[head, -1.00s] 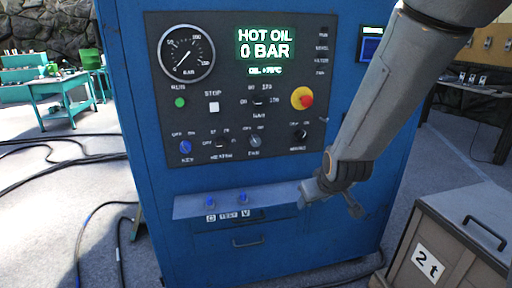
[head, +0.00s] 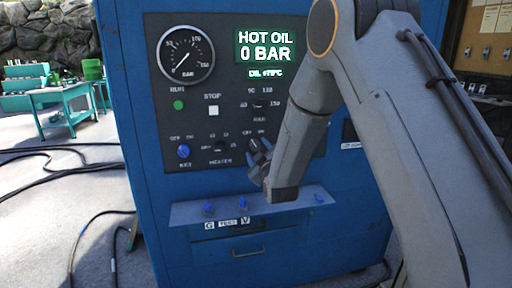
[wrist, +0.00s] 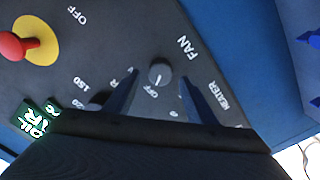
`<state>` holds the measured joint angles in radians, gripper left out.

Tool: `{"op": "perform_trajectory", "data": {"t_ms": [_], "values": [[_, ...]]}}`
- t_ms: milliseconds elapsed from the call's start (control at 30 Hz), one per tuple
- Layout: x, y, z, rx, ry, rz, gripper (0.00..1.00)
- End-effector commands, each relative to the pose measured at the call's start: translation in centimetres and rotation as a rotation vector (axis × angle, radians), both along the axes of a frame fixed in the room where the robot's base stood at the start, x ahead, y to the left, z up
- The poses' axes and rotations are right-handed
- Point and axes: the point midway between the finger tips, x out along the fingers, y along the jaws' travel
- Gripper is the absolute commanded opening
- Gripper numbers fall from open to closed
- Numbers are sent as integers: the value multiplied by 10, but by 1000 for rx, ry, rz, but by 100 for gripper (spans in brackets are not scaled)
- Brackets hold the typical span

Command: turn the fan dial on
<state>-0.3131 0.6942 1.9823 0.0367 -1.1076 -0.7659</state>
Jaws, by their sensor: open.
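The fan dial (wrist: 160,73) is a small round grey knob under the word FAN on the dark panel. Its pale mark appears to face the OFF label. My gripper (wrist: 160,79) is open, with one finger on each side of the dial in the wrist view. I cannot tell whether either finger touches it. In the head view my gripper (head: 259,155) is at the panel's lower row and mostly hides the dial.
The key switch (head: 183,151) and heater knob (head: 221,146) are left of my gripper in the head view. A shelf with blue valves (head: 209,207) juts out below.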

Motion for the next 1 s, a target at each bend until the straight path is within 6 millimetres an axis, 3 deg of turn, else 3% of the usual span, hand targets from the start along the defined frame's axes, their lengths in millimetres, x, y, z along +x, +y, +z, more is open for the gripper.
{"op": "perform_trajectory", "data": {"t_ms": [233,567,833,1000], "values": [[27,7,0,1,0,0,51],[31,9,-1,0,2,-1,51],[31,9,0,0,2,-1,10],[31,9,0,8,4,0,10]]}}
